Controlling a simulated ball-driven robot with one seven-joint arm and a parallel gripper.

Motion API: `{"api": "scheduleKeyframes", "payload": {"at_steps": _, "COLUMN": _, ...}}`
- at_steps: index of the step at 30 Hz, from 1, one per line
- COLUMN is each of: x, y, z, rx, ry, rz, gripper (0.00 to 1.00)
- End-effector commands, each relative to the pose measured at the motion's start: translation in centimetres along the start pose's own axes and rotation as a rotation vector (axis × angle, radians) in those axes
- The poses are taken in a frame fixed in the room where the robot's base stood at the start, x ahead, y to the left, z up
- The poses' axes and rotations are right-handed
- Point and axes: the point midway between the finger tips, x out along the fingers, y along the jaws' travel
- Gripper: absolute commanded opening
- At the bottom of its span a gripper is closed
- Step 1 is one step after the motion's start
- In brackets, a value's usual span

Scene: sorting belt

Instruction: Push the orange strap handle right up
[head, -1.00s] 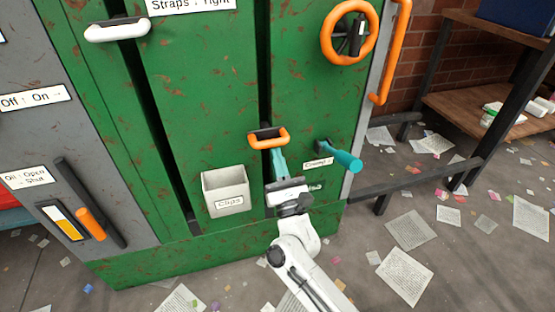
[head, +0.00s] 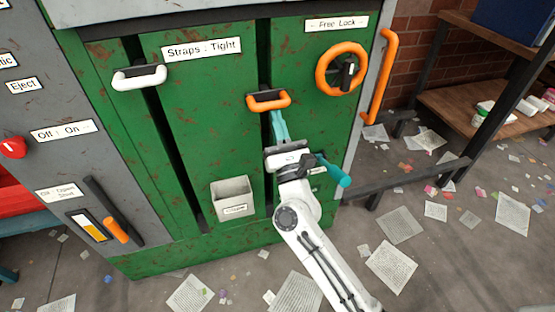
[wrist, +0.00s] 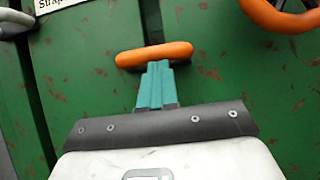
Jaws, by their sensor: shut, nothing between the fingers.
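The orange strap handle (head: 268,100) sits in a dark vertical slot in the green cabinet front. The slot runs on above and below it. My gripper (head: 275,115) is shut and empty, its teal fingers pointing up at the handle's underside. In the wrist view the closed fingertips (wrist: 157,66) meet the lower edge of the orange bar (wrist: 154,54), near its middle, and appear to touch it. A white strap handle (head: 139,78) sits in the left slot, a little higher in the picture. The label "Straps : Tight" (head: 202,49) is between the slots.
A teal crank handle (head: 333,172) sticks out close to the right of my wrist. A grey bin (head: 231,199) hangs at lower left of it. An orange wheel (head: 341,69) and an orange vertical bar (head: 381,78) are at upper right. Papers litter the floor.

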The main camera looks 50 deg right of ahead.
Motion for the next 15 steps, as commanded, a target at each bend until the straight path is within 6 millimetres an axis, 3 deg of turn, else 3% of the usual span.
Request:
{"api": "scheduleKeyframes", "payload": {"at_steps": 1, "x": 1.5, "y": -0.1, "z": 2.3, "rx": 0.002, "ry": -0.007, "rz": -0.004, "gripper": 0.0}}
{"api": "scheduleKeyframes", "payload": {"at_steps": 6, "x": 3.4, "y": -0.1, "z": 5.3, "rx": 0.0, "ry": -0.007, "rz": -0.003, "gripper": 0.0}}
{"api": "scheduleKeyframes", "payload": {"at_steps": 15, "x": 5.5, "y": -0.1, "z": 8.5, "rx": 0.001, "ry": -0.005, "rz": -0.002, "gripper": 0.0}}
